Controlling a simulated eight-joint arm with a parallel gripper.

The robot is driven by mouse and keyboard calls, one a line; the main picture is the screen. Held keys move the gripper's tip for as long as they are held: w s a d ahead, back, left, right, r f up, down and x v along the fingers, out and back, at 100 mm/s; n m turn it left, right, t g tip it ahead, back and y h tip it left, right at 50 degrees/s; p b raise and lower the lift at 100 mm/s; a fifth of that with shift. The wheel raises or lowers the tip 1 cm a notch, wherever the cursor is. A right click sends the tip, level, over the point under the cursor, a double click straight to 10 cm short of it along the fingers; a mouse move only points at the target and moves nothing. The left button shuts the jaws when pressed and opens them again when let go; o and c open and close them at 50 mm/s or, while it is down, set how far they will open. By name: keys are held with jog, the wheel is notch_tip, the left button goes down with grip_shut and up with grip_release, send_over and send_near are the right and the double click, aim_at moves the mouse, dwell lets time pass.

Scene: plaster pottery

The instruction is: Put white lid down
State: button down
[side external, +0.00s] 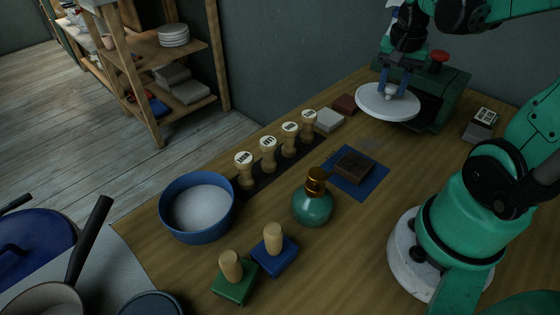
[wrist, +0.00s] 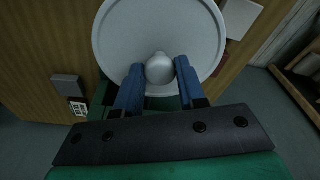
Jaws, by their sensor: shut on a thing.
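The white lid (side external: 372,103) is a round disc with a knob on top. My gripper (side external: 397,88) is shut on the knob and holds the lid roughly level at the back right. In the wrist view the lid (wrist: 120,38) fills the upper middle, and the two blue fingers of my gripper (wrist: 159,72) close on its rounded knob from both sides. The lid appears to be above the table, in front of a dark green box-shaped thing; the exact height is hard to tell. What lies directly under the lid is hidden.
The dark green box (side external: 448,95) with a red knob stands behind the lid. A blue bowl (side external: 175,228), several stamps (side external: 268,150), a teal bottle (side external: 312,207) and a blue pad (side external: 368,185) occupy the wooden table. Bare wood lies right of the pad.

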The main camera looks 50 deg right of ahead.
jog(key=shift+f, duration=4.8)
jog(key=shift+f, duration=0.15)
jog(key=c, duration=0.5)
grip_release()
jog(key=r, duration=0.4)
jog(key=a+r, duration=0.1)
jog(key=r, duration=0.6)
jog(key=shift+s+a+r, duration=0.3)
jog(key=shift+r, duration=0.05)
jog(key=shift+a+r, duration=0.15)
jog(key=w+a+n+t, duration=0.1)
jog(key=a+n+t, duration=0.1)
jog(key=a+n, duration=0.2)
jog(key=w+a+n+t+y, duration=0.1)
jog(key=w+a+n+t, duration=0.1)
jog(key=a+n, duration=0.3)
jog(key=w+a+n+t, duration=0.2)
jog(key=a+n, duration=0.2)
jog(key=a, duration=0.3)
jog(key=shift+w+a+y, duration=0.2)
jog(key=shift+a+y, duration=0.05)
jog(key=shift+y, duration=0.05)
